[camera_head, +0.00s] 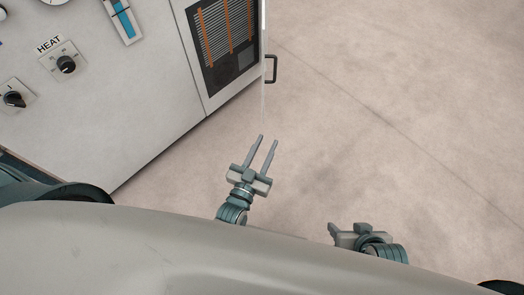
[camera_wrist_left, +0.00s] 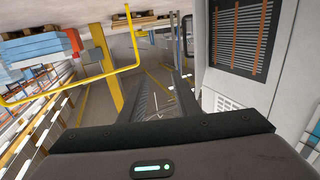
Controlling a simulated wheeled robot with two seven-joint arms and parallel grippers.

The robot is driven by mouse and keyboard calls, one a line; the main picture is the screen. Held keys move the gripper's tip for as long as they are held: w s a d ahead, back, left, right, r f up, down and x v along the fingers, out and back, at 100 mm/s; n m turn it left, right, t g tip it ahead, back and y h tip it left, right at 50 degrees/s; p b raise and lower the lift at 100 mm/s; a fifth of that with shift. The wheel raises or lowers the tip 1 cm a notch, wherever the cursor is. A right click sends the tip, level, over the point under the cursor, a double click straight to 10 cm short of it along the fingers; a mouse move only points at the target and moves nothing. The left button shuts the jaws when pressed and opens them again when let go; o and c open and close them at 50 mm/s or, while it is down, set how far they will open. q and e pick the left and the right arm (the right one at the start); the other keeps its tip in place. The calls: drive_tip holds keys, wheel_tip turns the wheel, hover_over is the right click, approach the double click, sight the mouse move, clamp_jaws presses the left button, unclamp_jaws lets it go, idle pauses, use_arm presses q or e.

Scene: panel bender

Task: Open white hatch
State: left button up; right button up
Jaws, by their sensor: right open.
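The white hatch (camera_head: 264,40) shows in the head view as a thin pale strip, nearly edge-on, at the right side of the machine's grille opening. Its black handle (camera_head: 274,68) sticks out to the right. In the left wrist view a dark handle-like bar (camera_wrist_left: 187,35) shows left of the grille. My left gripper (camera_head: 268,139) is open and empty, over the floor just below the hatch and handle in the picture, apart from both. My right gripper (camera_head: 348,231) is open, low and further right, away from the hatch; part of it is hidden behind my body.
The machine's light panel (camera_head: 140,110) fills the upper left, with a HEAT knob (camera_head: 66,64) and another knob (camera_head: 14,99). The grille (camera_head: 228,35) has orange bars. The floor right of the hatch is clear. The left wrist view shows a yellow rail (camera_wrist_left: 70,88) in the background.

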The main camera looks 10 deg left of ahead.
use_arm(q)
drive_tip(key=shift+s+a, duration=0.2)
drive_tip(key=shift+s, duration=1)
use_arm(e)
drive_tip(key=shift+w+r, duration=0.1)
use_arm(q)
drive_tip(key=shift+c, duration=0.3)
use_arm(e)
drive_tip(key=shift+a, duration=0.1)
